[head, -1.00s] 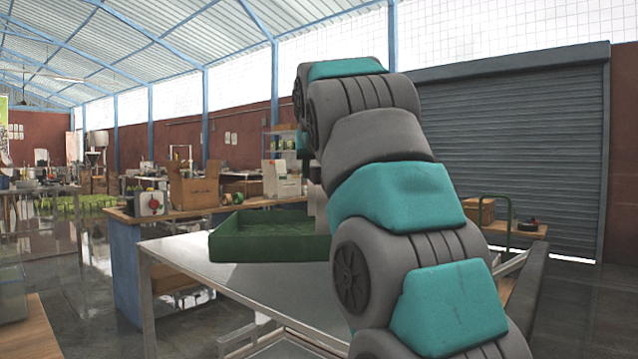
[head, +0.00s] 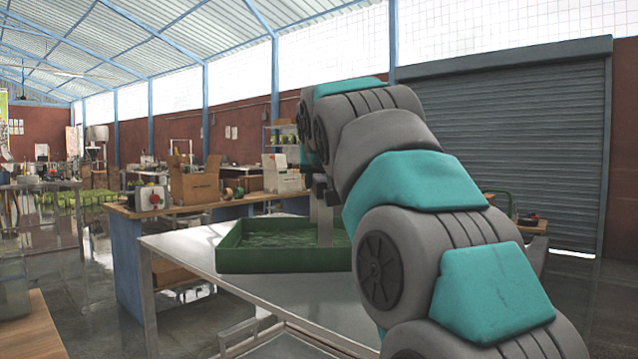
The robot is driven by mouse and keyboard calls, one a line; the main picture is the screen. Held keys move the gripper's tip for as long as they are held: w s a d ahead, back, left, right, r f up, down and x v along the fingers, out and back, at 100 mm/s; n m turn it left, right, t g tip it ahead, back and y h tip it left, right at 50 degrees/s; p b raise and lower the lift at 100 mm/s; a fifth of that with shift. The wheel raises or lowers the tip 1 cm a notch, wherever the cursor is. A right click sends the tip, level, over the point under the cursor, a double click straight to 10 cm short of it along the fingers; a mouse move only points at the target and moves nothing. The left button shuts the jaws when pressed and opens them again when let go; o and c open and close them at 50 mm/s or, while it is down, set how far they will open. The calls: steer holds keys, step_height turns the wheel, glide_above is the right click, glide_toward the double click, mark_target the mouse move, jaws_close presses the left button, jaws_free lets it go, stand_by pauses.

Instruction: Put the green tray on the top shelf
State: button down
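The green tray (head: 285,261) is a shallow open box, level, at or just over the grey metal top (head: 190,246) of a table-like stand. I cannot tell whether its underside touches that surface. My gripper (head: 325,232) points down at the tray's right part, with a finger showing against its inside. It appears shut on the tray's wall, but the fingertips are small and partly hidden. My arm hides the tray's right end and the right part of the stand. A lower level (head: 275,347) of the stand shows below the top.
Behind is a wooden workbench (head: 130,212) with cardboard boxes (head: 195,187) and a small device with a red knob (head: 152,198). A roller shutter (head: 520,150) closes the back right. The metal top left of the tray is bare. A wooden surface edge (head: 35,325) is at lower left.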

mark_target(324, 181)
steer(key=shift+f, duration=0.2)
stand_by(0.3)
steer(key=shift+f, duration=0.15)
steer(key=c, duration=0.5)
jaws_free()
steer(key=shift+s+r, duration=0.1)
steer(key=shift+r, duration=0.15)
steer(key=b+v, duration=0.1)
steer(key=v, duration=1)
steer(key=shift+s+r, duration=0.2)
steer(key=shift+s, duration=0.15)
